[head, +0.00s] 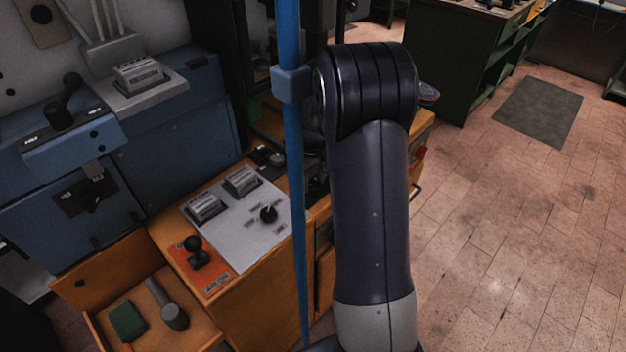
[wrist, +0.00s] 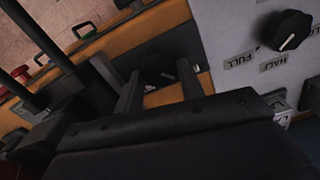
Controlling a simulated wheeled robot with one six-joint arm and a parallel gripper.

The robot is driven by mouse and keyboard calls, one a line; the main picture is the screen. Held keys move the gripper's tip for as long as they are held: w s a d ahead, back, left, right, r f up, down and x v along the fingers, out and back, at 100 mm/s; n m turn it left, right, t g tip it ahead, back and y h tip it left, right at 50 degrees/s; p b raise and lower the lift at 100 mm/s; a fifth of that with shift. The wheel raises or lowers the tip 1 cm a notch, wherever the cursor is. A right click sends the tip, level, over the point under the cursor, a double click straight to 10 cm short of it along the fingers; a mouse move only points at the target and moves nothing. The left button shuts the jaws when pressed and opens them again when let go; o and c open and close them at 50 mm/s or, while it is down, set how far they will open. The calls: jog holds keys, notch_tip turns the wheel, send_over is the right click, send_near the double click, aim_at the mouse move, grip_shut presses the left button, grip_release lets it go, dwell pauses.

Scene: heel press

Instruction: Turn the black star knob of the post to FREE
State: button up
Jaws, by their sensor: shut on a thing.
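In the wrist view my gripper (wrist: 160,82) has its two fingers on either side of a dark rounded thing, which I take to be the black star knob (wrist: 157,69). The fingers are shut on it. The knob's pointer and any FREE mark are too dark or covered to read. In the head view my own arm hides the gripper. I cannot tell the knob apart there.
A grey panel with a black selector knob (wrist: 286,31) and FULL and HALF labels lies to the right in the wrist view. In the head view a blue upright pole (head: 294,180) stands left of my arm.

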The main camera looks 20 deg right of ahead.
aim_at(313, 184)
jog(key=shift+n, duration=0.4)
jog(key=o, duration=1)
notch_tip(313, 184, up, 11)
jog(key=shift+f, duration=0.2)
dwell(0.6)
notch_tip(313, 184, down, 11)
jog(key=shift+r, duration=0.2)
